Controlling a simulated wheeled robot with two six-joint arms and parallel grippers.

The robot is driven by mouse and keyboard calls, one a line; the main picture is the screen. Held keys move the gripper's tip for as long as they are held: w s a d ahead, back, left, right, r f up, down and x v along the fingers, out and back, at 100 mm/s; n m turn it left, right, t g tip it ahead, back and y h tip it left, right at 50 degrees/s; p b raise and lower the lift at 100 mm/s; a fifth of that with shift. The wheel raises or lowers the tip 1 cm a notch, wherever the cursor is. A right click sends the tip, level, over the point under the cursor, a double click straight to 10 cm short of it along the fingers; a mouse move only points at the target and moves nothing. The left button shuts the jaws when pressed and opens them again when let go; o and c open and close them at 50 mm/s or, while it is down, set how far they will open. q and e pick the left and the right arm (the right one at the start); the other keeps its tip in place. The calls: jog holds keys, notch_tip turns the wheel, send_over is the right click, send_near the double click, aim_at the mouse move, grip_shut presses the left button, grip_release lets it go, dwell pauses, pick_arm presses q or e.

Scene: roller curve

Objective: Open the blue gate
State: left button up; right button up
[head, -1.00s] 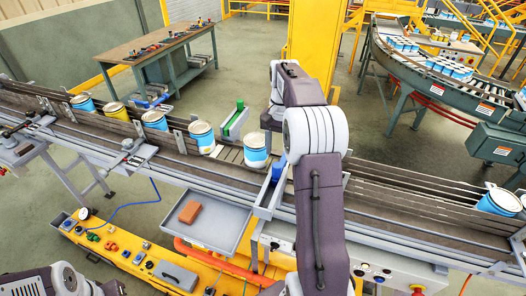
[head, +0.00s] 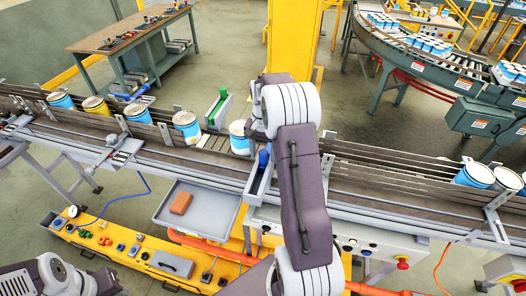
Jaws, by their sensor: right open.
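A blue piece (head: 264,157), which looks like the blue gate, stands at the conveyor's front edge by a short grey side chute (head: 257,182). Another blue piece (head: 130,96) lies behind the conveyor at left. My right gripper (head: 257,132) is open and partly hidden by my own wrist. It is over the conveyor, just beyond the first blue piece and beside a blue-and-white can (head: 239,138). I cannot tell whether it touches either. My left arm shows at the bottom left, but its gripper is out of view.
Several cans stand on the conveyor (head: 350,185) to the left, and more at the far right. A green piece (head: 220,107) stands at its back edge. A grey tray (head: 210,207) with an orange block (head: 181,203) is in front, above a yellow bench (head: 125,255).

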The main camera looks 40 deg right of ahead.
jog(key=shift+s+r, duration=0.15)
jog(key=shift+s, duration=0.35)
jog(key=c, duration=0.4)
jog(key=shift+w, duration=0.1)
jog(key=c, duration=0.6)
jog(key=shift+w+a, duration=0.2)
grip_shut()
jog(key=shift+d, duration=0.1)
